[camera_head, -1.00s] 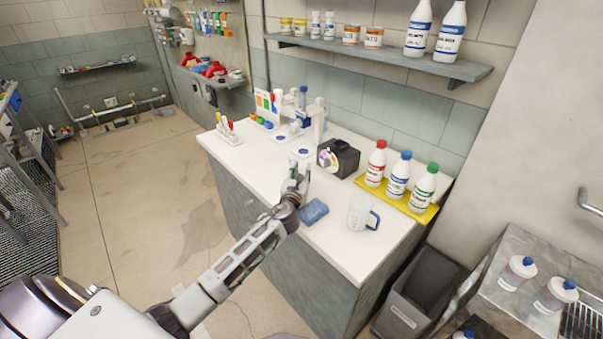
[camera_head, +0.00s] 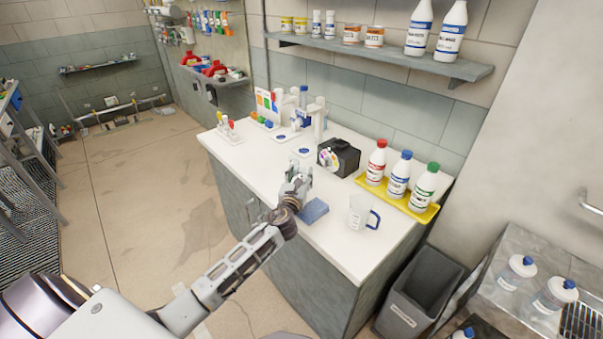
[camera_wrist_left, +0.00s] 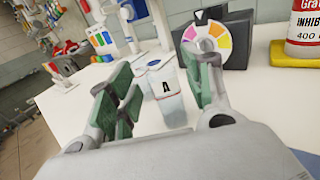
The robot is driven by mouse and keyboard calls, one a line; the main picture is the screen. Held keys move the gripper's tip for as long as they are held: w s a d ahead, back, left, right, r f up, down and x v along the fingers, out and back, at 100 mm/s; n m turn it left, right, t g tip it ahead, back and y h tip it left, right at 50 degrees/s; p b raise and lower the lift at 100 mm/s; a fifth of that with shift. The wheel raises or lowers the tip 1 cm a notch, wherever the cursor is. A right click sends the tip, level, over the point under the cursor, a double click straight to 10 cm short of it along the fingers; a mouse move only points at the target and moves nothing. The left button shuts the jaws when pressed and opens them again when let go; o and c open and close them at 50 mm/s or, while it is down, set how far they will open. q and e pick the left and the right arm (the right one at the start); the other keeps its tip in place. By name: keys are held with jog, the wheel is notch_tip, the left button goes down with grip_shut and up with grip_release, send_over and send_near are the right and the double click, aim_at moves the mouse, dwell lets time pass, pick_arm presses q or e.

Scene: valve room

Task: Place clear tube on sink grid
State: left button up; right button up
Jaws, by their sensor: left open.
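The sink grid (camera_head: 582,322) is a dark grille at the lower right edge. My right gripper is out of view.
A blue sponge (camera_head: 313,211) and a clear jug (camera_head: 360,212) sit near the gripper on the counter (camera_head: 335,245). A black box (camera_head: 339,158) with a colour wheel stands behind. Capped bottles fill a yellow tray (camera_head: 425,214). A grey bin (camera_head: 418,290) separates counter and sink.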

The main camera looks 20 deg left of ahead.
pick_arm(q)
jog(key=v, duration=0.4)
jog(key=shift+s, duration=0.15)
jog(key=shift+v, duration=2.5)
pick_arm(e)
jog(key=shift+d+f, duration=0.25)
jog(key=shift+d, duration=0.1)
pick_arm(q)
jog(key=shift+o, duration=0.7)
jog(key=shift+r, duration=0.1)
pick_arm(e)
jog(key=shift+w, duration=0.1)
